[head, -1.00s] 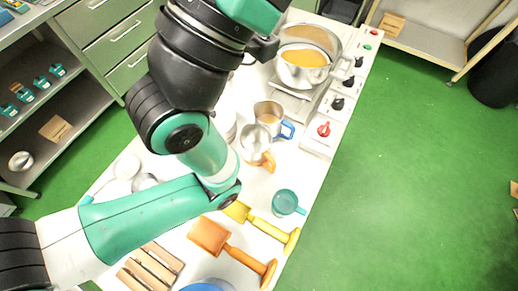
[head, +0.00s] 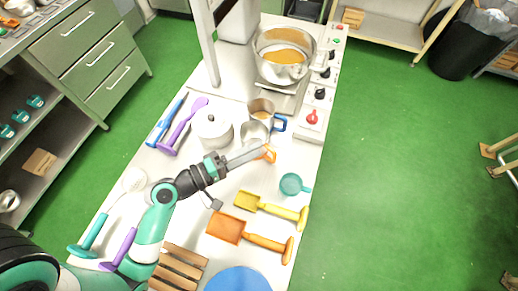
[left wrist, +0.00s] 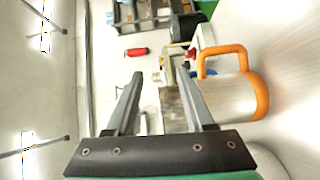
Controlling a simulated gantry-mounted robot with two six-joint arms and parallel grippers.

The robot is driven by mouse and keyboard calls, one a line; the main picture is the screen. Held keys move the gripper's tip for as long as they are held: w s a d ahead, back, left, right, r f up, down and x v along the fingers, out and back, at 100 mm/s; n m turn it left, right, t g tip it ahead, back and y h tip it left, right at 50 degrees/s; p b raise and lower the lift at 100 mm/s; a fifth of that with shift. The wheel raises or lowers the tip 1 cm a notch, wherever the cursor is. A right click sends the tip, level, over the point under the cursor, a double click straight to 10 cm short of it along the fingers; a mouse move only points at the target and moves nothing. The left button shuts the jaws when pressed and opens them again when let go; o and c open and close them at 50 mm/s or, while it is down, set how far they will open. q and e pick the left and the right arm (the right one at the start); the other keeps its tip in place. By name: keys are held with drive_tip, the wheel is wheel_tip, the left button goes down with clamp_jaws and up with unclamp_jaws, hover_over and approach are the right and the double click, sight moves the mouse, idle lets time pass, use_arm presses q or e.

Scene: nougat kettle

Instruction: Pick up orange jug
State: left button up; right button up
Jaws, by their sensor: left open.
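The orange jug is a metal jug with an orange handle (head: 269,153), standing on the white table beside a blue-handled jug (head: 262,110). My left gripper (head: 262,149) comes in from the lower left with its fingers at the orange jug, partly covering it in the head view. In the left wrist view, the left gripper (left wrist: 162,74) is open with nothing between its fingers. The orange jug (left wrist: 232,92) lies to the right of the fingers there, outside the gap, its orange handle facing up in the picture. My right gripper is not in view.
A lidded white pot (head: 213,131) stands left of the jugs. A large kettle (head: 284,55) with orange contents is at the back. A teal cup (head: 293,184), a yellow scoop (head: 270,209) and an orange scoop (head: 250,236) lie nearer.

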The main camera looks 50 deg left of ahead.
sight(267, 146)
use_arm(q)
drive_tip(key=s+a+f+n+g+y, duration=0.1)
drive_tip(key=s+a+f+n+y, duration=0.15)
drive_tip(key=s+f, duration=0.25)
drive_tip(key=w, duration=0.4)
drive_tip(key=w+f, duration=0.1)
drive_tip(key=w, duration=0.2)
drive_tip(key=shift+d, duration=0.3)
drive_tip(key=shift+w+d+f, duration=0.1)
drive_tip(key=shift+w+f, duration=0.05)
drive_tip(key=shift+w, duration=0.7)
drive_tip(key=shift+w+d+f, duration=0.15)
drive_tip(key=shift+w+f, duration=0.05)
drive_tip(key=shift+w, duration=0.65)
drive_tip(key=shift+w+d+f, duration=0.1)
drive_tip(key=shift+w+f, duration=0.05)
drive_tip(key=shift+w, duration=0.7)
drive_tip(key=shift+s, duration=0.1)
clamp_jaws()
